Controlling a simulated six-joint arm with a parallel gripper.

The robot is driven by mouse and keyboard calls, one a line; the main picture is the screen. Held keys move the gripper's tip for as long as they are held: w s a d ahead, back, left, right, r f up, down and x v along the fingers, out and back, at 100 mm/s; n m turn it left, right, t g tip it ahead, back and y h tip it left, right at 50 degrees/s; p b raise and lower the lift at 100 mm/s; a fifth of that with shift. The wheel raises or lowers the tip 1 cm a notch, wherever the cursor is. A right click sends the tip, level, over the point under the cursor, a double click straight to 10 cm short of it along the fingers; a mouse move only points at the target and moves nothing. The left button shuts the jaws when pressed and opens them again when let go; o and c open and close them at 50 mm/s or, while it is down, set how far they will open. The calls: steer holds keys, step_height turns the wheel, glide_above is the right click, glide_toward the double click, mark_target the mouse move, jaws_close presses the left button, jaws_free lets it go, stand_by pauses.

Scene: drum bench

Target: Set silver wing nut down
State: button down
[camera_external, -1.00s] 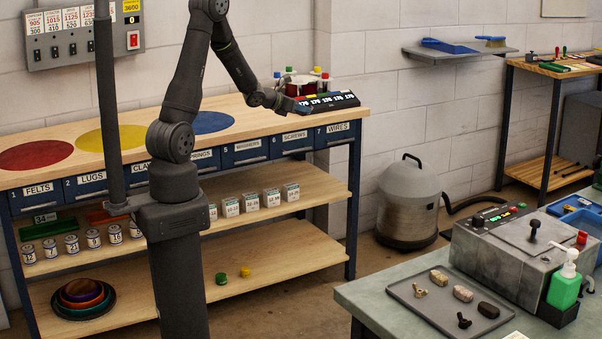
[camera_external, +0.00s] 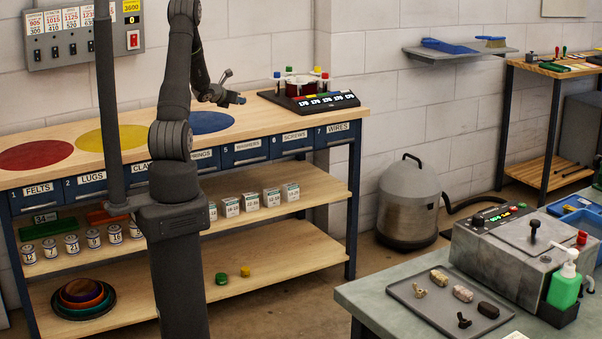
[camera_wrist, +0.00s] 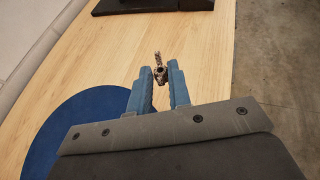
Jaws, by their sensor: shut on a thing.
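The silver wing nut (camera_wrist: 158,69) is small and metallic, held between the blue fingertips of my gripper (camera_wrist: 159,75) in the wrist view. My gripper is shut on it, over pale wood between the blue disc and the black drum stand. In the outside view my gripper (camera_external: 235,99) is above the right part of the wooden bench top (camera_external: 262,118); the nut is too small to make out there. I cannot tell how high the nut is above the wood.
The blue disc (camera_external: 208,123) lies left of my gripper, with yellow (camera_external: 110,137) and red (camera_external: 36,156) discs beyond. The black drum stand (camera_external: 322,103) with coloured-capped posts is to the right. A grey tray (camera_external: 405,292) holds other wing nuts on a separate bench.

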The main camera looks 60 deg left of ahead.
glide_above(228, 122)
step_height(228, 122, down, 4)
steer(key=shift+r, duration=0.15)
steer(key=shift+f, duration=1.9)
steer(key=shift+f, duration=0.15)
steer(key=c, duration=1.3)
jaws_free()
steer(key=shift+c, duration=0.2)
steer(key=shift+r, duration=0.2)
steer(key=v, duration=1.2)
